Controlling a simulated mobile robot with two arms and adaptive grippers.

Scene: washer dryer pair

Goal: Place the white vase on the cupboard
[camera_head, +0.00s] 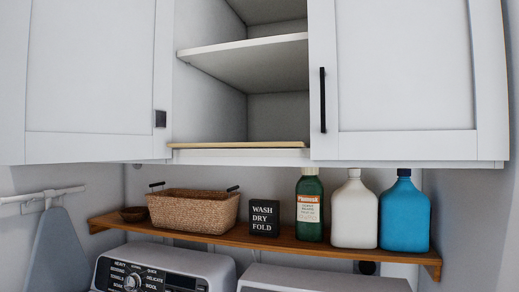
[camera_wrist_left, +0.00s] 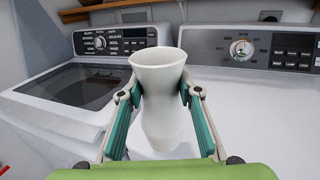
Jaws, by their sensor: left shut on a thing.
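The white vase (camera_wrist_left: 160,100) stands upright in the left wrist view. My left gripper (camera_wrist_left: 159,96) is shut on its sides, with one teal finger on each side. The vase is in front of the washer and dryer tops; whether its base touches the surface below cannot be told. The white cupboard (camera_head: 400,75) fills the upper part of the head view. Its middle section is open, with a white shelf (camera_head: 245,58) and a wooden-edged bottom (camera_head: 240,145), both empty where seen. Neither gripper shows in the head view. My right gripper is not in view.
Two machines (camera_head: 165,268) stand beneath.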

